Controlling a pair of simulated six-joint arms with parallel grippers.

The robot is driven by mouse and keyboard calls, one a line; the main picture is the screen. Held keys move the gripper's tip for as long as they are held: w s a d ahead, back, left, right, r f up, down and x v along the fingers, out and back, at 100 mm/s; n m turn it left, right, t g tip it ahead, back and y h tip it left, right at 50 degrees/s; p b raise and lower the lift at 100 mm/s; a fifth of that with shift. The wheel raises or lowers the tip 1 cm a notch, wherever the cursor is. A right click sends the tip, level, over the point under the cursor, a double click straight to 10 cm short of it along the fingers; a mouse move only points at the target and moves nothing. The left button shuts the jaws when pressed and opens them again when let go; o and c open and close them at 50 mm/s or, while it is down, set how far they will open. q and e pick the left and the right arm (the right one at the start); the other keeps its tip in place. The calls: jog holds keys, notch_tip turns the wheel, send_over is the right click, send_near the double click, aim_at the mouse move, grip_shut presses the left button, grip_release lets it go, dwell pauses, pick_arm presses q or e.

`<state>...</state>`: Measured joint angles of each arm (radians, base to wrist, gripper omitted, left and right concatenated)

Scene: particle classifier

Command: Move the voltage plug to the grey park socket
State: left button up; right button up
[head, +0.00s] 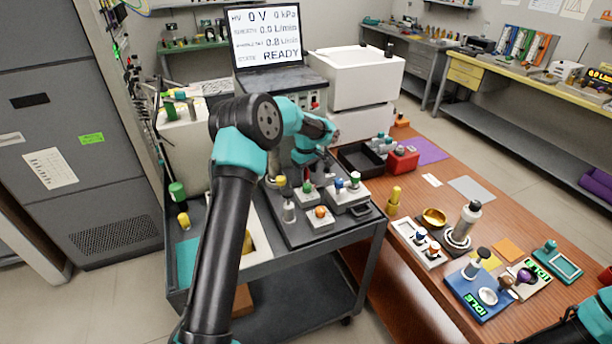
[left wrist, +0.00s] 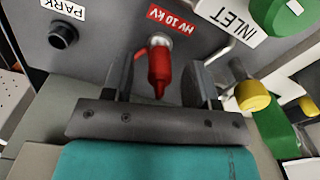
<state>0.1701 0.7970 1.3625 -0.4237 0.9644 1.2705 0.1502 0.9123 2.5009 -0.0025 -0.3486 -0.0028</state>
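The red voltage plug (left wrist: 158,72) sits in the panel under a red "HV 10 kV" label in the left wrist view. The dark, round park socket (left wrist: 63,36) is on the same panel, to the plug's left, beside a white "PARK" label. It looks empty. My left gripper (left wrist: 160,66) is open, one finger on each side of the plug, with a visible gap on both sides. In the head view its arm reaches to the instrument below the screen, and the arm hides the plug and socket. Part of my right arm shows at the lower right corner; its finger opening is unclear.
A green knob (left wrist: 285,14) by an "INLET" label and a yellow-capped part (left wrist: 252,96) are right of the plug. The screen (head: 266,36) reads 0 V and READY. Small colour-topped fixtures, including an orange-topped one (head: 320,213), stand on the cart in front.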

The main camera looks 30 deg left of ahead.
aim_at(306, 169)
pick_arm(q)
grip_shut()
dwell(0.4)
notch_tip(306, 169, up, 18)
dwell(0.5)
jog(key=shift+f, duration=0.1)
dwell(0.4)
